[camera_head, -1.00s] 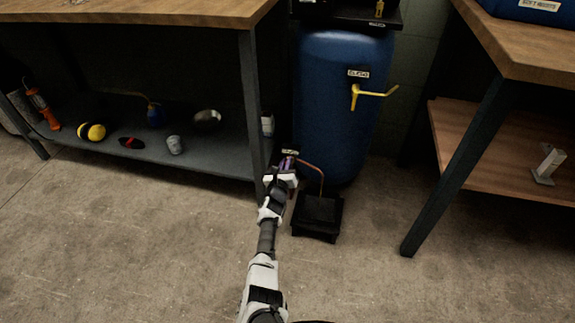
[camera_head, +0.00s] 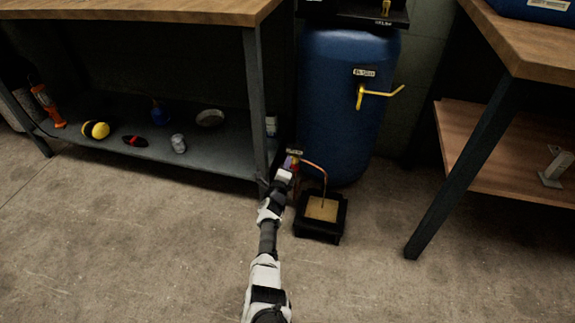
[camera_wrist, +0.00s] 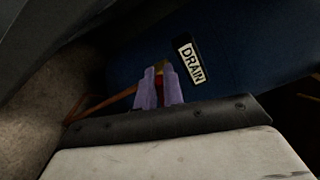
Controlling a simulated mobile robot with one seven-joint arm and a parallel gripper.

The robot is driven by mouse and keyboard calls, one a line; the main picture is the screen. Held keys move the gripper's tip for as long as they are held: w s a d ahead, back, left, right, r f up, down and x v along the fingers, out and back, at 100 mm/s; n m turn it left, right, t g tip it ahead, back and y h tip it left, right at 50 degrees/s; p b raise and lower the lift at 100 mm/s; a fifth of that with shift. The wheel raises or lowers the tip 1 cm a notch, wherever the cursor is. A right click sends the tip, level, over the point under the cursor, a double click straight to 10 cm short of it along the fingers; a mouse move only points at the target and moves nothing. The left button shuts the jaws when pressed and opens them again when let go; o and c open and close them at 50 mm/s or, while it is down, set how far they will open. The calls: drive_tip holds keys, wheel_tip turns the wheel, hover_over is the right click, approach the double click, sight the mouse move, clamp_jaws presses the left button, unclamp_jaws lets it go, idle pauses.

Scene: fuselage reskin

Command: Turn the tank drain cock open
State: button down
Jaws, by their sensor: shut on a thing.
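The blue tank (camera_head: 340,120) stands between the two benches. Low on its side is the drain cock, with a red and brass part (camera_wrist: 159,82) showing in the wrist view. My gripper (camera_wrist: 159,70) is shut on the cock, with a purple finger on each side; they hide much of it. It also shows in the head view, small, at the tank's lower left (camera_head: 291,164). A DRAIN label (camera_wrist: 190,63) is beside the cock. A copper pipe (camera_head: 315,164) curves from the cock to a black tray (camera_head: 338,222). Tan liquid (camera_head: 321,209) covers the tray's bottom.
A yellow lever (camera_head: 361,97) sticks out of the tank higher up. A bench leg (camera_head: 257,105) is close to the left of my arm, and its shelf (camera_head: 215,160) bears several items. Another bench (camera_head: 520,40) stands at right. The front floor is clear.

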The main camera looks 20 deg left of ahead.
drive_tip(key=shift+w+a+f+n, duration=0.1)
drive_tip(key=shift+f+n, duration=0.05)
drive_tip(key=shift+n, duration=1.45)
drive_tip(key=c, duration=1.5)
unclamp_jaws()
drive_tip(key=shift+f, duration=0.1)
drive_tip(key=shift+s+f, duration=0.1)
drive_tip(key=shift+s, duration=0.1)
